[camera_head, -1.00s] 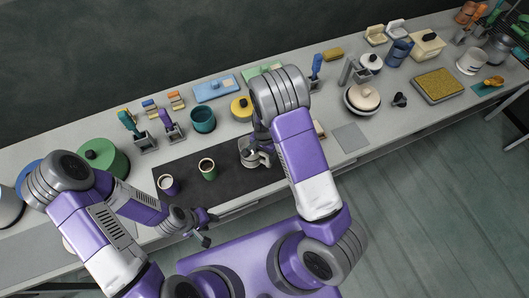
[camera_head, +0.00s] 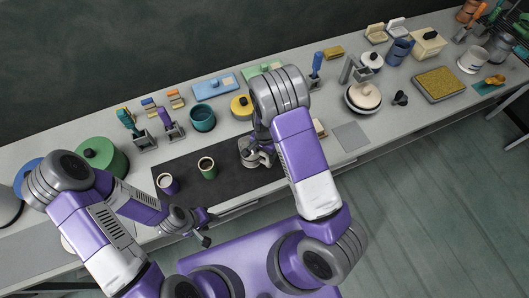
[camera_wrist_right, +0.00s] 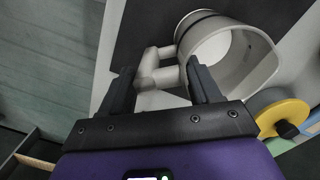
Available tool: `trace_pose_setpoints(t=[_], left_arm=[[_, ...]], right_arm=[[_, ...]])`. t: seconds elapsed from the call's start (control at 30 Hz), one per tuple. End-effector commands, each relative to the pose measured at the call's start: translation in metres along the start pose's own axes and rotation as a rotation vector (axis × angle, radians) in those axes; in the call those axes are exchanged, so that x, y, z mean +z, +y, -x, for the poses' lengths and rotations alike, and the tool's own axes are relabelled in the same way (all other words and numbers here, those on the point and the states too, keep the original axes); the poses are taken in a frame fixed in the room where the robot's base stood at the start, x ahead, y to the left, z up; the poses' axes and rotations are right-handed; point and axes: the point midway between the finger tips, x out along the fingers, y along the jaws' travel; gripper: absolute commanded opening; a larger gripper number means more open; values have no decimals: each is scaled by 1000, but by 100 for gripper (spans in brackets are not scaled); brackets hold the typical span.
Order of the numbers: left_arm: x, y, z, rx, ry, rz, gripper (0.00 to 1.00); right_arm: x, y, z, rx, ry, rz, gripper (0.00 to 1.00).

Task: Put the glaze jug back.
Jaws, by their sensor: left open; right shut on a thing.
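The glaze jug (camera_head: 249,155) is a pale grey-white vessel at the right part of the dark mat (camera_head: 226,183), partly hidden by my right arm. In the right wrist view the jug (camera_wrist_right: 243,62) shows its open rim and its side handle. My right gripper (camera_wrist_right: 160,84) is shut on that handle, with one dark finger on each side; it is mostly hidden in the head view. Whether the jug touches the mat I cannot tell. My left gripper (camera_head: 207,228) is open and empty, in front of the bench edge.
A bare grey square (camera_head: 350,137) lies to the right. A teal pot (camera_head: 202,118) and a yellow lidded pot (camera_head: 241,107) stand behind.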

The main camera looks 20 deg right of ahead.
Motion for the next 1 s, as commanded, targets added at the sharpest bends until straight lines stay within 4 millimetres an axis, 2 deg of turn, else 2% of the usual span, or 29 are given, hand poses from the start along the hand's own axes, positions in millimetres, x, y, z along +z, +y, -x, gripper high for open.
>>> trace_pose_setpoints(t=[0.2,0.23,0.4,1.0], left_arm=[[0,0,0,0,0,0,43],[0,0,0,0,0,0,43],[0,0,0,0,0,0,43],[0,0,0,0,0,0,43]], right_arm=[[0,0,0,-1,1,0,0],[0,0,0,-1,1,0,67],[0,0,0,-1,1,0,92],[0,0,0,0,0,0,92]])
